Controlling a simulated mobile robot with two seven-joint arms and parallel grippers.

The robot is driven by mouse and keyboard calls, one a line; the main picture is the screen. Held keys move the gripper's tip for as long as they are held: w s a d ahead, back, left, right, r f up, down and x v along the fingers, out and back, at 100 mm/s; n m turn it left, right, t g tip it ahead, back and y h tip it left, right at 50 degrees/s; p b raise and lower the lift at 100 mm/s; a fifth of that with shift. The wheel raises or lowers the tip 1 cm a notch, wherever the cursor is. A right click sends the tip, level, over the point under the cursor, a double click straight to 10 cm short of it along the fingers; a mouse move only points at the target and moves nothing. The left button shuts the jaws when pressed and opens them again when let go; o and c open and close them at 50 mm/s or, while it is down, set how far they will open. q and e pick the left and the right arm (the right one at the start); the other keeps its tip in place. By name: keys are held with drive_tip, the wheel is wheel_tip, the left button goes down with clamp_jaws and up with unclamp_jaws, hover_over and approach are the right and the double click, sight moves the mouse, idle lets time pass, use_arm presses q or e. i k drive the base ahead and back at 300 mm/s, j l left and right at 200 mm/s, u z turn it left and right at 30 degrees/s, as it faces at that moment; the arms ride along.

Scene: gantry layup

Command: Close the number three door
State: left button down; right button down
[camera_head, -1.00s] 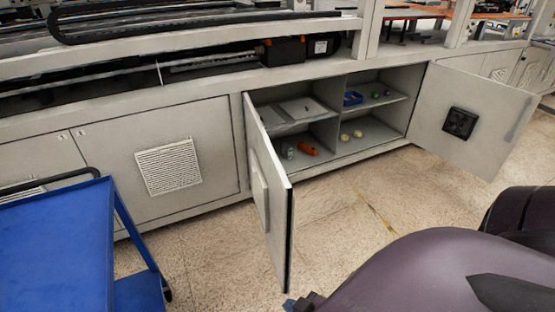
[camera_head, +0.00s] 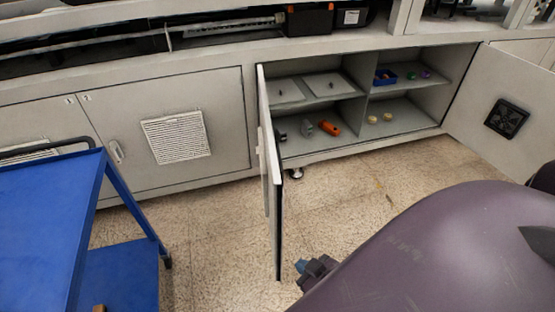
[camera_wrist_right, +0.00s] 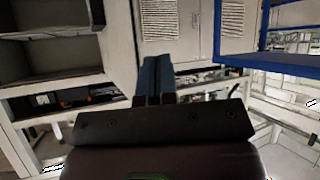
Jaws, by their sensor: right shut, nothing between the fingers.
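The cabinet under the gantry has two open doors in the head view. The left open door (camera_head: 268,165) stands out into the room, nearly edge-on to me. The right open door (camera_head: 525,105) is swung wide to the right and has a black square vent. I cannot read a number on either. My right gripper (camera_head: 303,268) has blue fingertips and is low, just right of the left door's free edge; I cannot tell if it touches. In the wrist view its fingers (camera_wrist_right: 155,78) are together and empty. My left gripper is not in view.
The cabinet's shelves (camera_head: 405,110) hold a blue bin, an orange item and several small objects. A closed vented door (camera_head: 215,105) lies left of the opening. A blue cart (camera_head: 50,210) stands at the left. Floor (camera_head: 210,250) between cart and left door is clear.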

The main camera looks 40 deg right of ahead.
sight(275, 172)
drive_tip(key=l, duration=1.4)
